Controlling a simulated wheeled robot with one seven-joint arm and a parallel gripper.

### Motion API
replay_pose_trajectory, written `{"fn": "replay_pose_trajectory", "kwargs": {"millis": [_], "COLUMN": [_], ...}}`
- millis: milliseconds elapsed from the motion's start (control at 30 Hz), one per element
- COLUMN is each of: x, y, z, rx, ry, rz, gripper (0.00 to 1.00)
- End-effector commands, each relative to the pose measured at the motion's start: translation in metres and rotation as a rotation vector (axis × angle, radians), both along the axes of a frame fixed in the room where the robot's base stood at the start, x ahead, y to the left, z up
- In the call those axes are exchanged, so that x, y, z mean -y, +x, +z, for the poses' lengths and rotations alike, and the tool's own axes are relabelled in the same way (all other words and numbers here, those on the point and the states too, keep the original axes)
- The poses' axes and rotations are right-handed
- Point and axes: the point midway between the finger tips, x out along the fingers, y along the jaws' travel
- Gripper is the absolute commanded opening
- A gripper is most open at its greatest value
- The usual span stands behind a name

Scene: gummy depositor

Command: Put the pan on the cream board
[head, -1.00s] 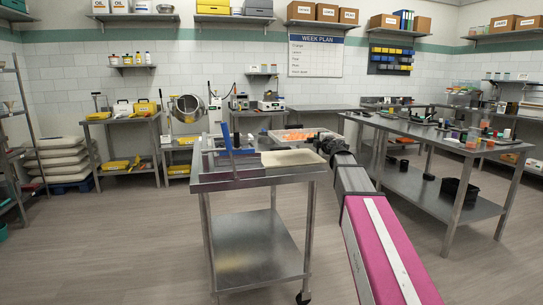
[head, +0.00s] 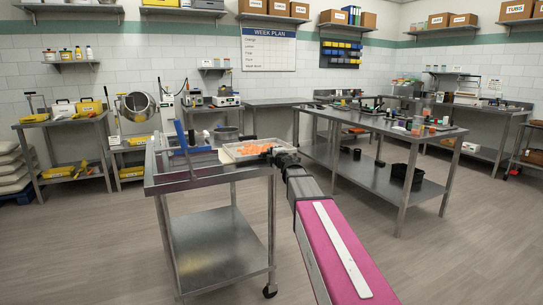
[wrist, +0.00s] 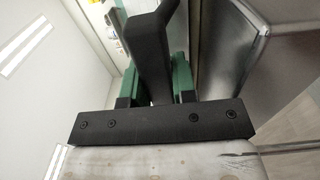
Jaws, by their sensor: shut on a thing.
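The cream board (head: 223,157) shows only as a pale strip at the pan's left; the pan hides the rest. I cannot tell whether the pan touches it. My gripper (head: 281,154) is at the pan's right end. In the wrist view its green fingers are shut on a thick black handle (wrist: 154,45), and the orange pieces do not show.
A blue upright fixture (head: 181,137) stands at the left of the cart (head: 208,180). A long steel bench (head: 375,140) with small items stands to the right. Open floor lies between cart and bench.

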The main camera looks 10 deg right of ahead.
Motion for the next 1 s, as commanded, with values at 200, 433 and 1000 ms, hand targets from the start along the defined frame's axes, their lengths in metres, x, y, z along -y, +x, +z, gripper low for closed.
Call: {"fn": "replay_pose_trajectory", "kwargs": {"millis": [200,433,1000], "x": [0.0,0.0,0.003], "y": [0.0,0.0,-0.01], "z": [-0.001,-0.004,-0.001], "rx": [0.001,0.0,0.0], "ry": [0.001,-0.001,0.0], "rz": [0.0,0.0,-0.001], "gripper": [0.0,0.35,0.51]}}
